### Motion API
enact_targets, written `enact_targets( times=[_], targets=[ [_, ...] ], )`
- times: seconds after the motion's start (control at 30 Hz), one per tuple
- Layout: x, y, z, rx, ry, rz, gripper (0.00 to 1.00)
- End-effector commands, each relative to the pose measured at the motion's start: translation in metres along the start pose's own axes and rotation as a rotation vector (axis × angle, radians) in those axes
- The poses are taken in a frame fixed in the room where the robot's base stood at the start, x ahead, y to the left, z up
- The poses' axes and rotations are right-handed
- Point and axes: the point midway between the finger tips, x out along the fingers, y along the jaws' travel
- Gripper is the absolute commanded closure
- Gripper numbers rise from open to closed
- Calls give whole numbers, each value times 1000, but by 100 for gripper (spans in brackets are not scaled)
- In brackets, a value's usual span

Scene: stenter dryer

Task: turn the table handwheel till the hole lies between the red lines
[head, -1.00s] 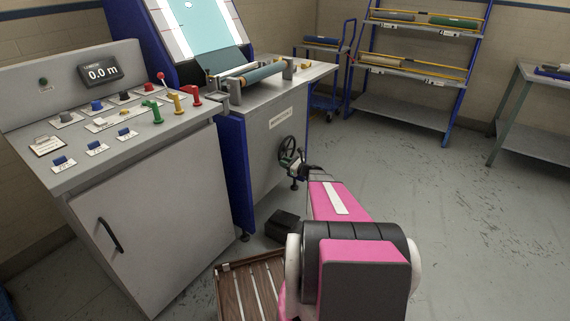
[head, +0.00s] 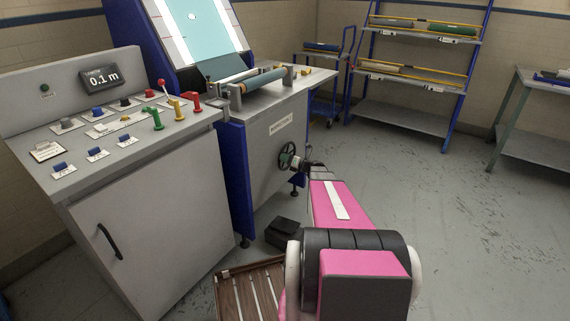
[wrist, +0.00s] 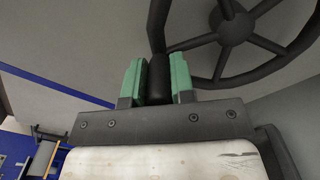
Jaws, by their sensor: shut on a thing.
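The black table handwheel (head: 287,155) is on the front of the grey inspection table, and its rim and spokes fill the top right of the wrist view (wrist: 233,27). My gripper (wrist: 157,76) has its green pads shut on the wheel's dark handle (wrist: 159,82), at the left side of the rim there. In the head view my gripper (head: 302,163) is small beside the wheel. The lit sloping screen (head: 205,45) carries pale teal cloth with a small white hole (head: 192,17) near its top.
The control desk (head: 140,170) with coloured levers and a display (head: 103,79) reading 0.1 m stands at the left. The floor to the right is open.

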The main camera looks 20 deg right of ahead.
Motion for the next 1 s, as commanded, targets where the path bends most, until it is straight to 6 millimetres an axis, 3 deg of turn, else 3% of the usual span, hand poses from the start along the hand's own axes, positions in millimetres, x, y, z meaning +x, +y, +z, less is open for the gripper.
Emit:
enact_targets(
  times=[0.5, 1.0],
  targets=[
    [0, -1, 30, 393, -3, 1, 100],
    [0, -3, 38, 505, -3, 1, 100]
  ],
)
